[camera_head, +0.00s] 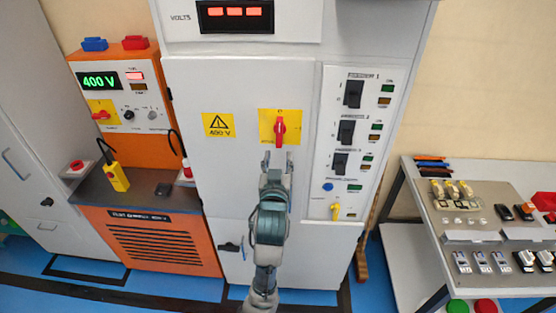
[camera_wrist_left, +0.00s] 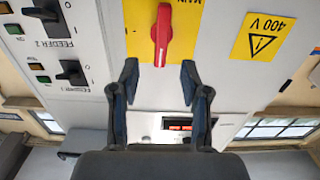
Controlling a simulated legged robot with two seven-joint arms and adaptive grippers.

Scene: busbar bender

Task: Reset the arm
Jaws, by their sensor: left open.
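My left gripper (camera_head: 277,161) is in front of the grey cabinet, just below a red rotary handle (camera_head: 279,128) on a yellow plate. The handle points straight up and down. In the left wrist view, which is upside down, the two fingers of the gripper (camera_wrist_left: 159,76) are spread apart and empty. The red handle (camera_wrist_left: 161,36) lies in line with the gap between them, and its end reaches about level with the fingertips. I cannot tell the exact depth between them. My right gripper is in neither view.
Right of the handle is a panel of black feeder switches (camera_head: 353,93) with a yellow key-like knob (camera_head: 336,211). An orange 400 V unit (camera_head: 140,235) stands left. A workbench (camera_head: 450,236) with small parts stands right. Blue floor shows between them.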

